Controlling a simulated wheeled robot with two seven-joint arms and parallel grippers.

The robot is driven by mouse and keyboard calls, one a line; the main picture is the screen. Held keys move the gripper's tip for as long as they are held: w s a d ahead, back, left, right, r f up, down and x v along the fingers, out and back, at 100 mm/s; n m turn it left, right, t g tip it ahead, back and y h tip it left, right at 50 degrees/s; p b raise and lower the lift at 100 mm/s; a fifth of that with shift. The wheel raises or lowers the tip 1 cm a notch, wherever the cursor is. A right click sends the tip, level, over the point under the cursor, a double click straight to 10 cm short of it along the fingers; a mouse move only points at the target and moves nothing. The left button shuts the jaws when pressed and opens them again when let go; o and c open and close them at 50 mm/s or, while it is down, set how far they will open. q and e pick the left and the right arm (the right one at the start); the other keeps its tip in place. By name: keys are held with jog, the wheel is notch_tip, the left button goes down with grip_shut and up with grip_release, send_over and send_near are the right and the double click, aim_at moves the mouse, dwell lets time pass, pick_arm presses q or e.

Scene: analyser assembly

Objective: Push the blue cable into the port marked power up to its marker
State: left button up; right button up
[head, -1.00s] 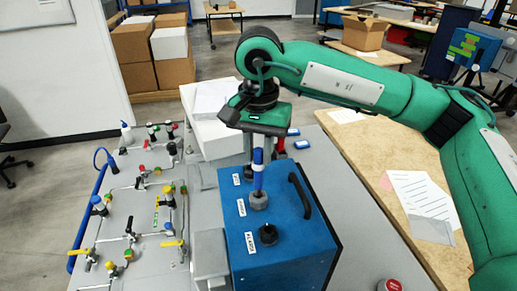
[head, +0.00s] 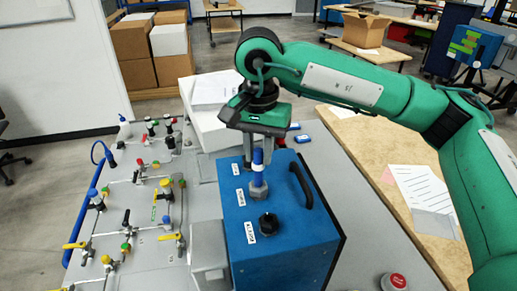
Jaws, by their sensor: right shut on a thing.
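The blue cable (head: 257,157) stands upright over the middle port (head: 259,189) on top of the blue analyser box (head: 285,245). Its lower end is in that port, and a pale band (head: 257,177), likely the marker, shows just above the port's dark collar. My right gripper (head: 258,158) points down, shut on the upper part of the cable. The white label (head: 240,197) beside this port is too small to read. A front port (head: 268,223) has a dark collar and is empty. The far port is largely hidden by my gripper. My left gripper is out of view.
A black handle (head: 301,185) rises on the box's right side, close to my gripper. A panel of valves and tubing (head: 130,215) lies on the left. A red button (head: 394,282) is at the front right. The grey bench right of the box is mostly clear.

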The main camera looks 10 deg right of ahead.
aim_at(258, 165)
jog(key=shift+f+b, duration=1.85)
jog(key=shift+f, duration=0.3)
jog(key=o, duration=1)
jog(key=shift+r, duration=0.1)
jog(key=shift+r, duration=0.15)
jog(key=shift+r+p, duration=1.45)
jog(key=shift+r, duration=1.95)
